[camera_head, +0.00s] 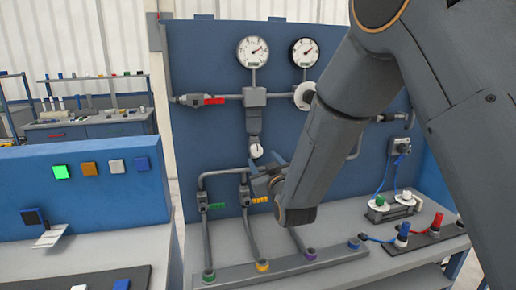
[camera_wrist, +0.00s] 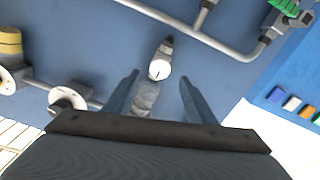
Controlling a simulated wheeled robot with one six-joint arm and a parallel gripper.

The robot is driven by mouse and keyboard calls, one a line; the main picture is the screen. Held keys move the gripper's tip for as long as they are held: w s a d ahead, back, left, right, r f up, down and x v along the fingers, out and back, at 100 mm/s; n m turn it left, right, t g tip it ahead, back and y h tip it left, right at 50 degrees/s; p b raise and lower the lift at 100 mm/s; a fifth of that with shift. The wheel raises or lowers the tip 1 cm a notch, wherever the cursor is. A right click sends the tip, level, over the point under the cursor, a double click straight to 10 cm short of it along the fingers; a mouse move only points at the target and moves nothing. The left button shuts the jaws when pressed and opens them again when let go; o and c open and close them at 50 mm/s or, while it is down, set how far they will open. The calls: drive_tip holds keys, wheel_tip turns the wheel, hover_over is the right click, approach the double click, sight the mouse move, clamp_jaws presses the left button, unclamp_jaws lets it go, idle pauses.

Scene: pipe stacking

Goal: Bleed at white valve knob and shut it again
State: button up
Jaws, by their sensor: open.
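The white valve knob (camera_head: 256,151) sits at the lower end of a short grey vertical pipe on the blue panel. In the wrist view the round white knob (camera_wrist: 160,70) is near the middle, just beyond and between the fingertips. My gripper (camera_head: 268,170) is in front of the panel, just below and right of the knob in the head view. In the wrist view my gripper (camera_wrist: 160,92) is open, one finger on each side, with nothing held. The fingers appear apart from the knob.
Two round gauges, a left gauge (camera_head: 253,52) and a right gauge (camera_head: 305,52), stand above. A white handwheel (camera_head: 304,96) is right of the knob. Grey pipes (camera_head: 225,172) run close below it. A red-marked valve (camera_head: 213,100) is at left. Coloured-ring pipe ends line the bench.

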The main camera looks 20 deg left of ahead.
sight(258, 152)
drive_tip(key=p+x, duration=0.2)
drive_tip(key=x, duration=0.5)
drive_tip(key=shift+w, duration=0.1)
drive_tip(key=c, duration=1)
drive_tip(key=shift+c, duration=0.2)
